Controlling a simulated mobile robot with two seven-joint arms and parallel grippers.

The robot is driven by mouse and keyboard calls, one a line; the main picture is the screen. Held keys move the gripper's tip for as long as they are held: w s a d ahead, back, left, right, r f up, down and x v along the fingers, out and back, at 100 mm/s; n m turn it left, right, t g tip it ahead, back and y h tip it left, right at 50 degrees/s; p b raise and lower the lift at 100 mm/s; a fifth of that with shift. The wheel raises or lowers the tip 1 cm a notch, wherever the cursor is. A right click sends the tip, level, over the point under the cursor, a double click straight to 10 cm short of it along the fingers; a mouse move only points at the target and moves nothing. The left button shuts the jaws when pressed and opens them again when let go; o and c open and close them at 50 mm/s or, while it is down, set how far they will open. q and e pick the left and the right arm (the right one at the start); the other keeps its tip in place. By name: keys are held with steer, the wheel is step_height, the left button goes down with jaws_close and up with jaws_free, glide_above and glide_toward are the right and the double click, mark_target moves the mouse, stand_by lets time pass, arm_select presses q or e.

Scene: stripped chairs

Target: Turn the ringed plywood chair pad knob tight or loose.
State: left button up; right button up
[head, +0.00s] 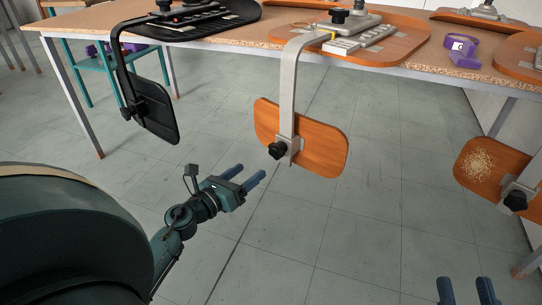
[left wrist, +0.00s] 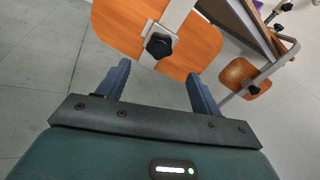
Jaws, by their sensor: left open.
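The middle plywood chair pad (head: 322,152) hangs below the table edge on a bent pale metal bar (head: 289,85). Its black lobed knob (head: 278,150) sits on the bar's lower end, facing me. In the left wrist view the knob (left wrist: 159,45) lies ahead, between and just beyond the fingertips, with orange plywood (left wrist: 118,25) around it. My left gripper (head: 245,177) is open and empty, to the left of and below the knob, apart from it. My right gripper (head: 467,284) shows only its fingers at the bottom edge, spread and empty. I cannot clearly make out a ring mark.
A black chair pad (head: 155,115) hangs left. Another plywood pad (head: 478,172) with a speckled patch and black knob (head: 515,201) hangs right. The table (head: 90,27) carries the upturned seats and a purple tape dispenser (head: 464,50). The floor below is clear.

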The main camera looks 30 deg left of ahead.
mark_target(274, 153)
arm_select(q)
steer(key=w, duration=0.7)
steer(key=w+d, duration=0.1)
steer(key=w, duration=0.2)
steer(key=shift+w+d+b, duration=0.1)
steer(key=shift+w+b, duration=0.2)
steer(key=shift+w, duration=0.1)
steer(key=shift+c, duration=0.5)
steer(key=c, duration=0.9)
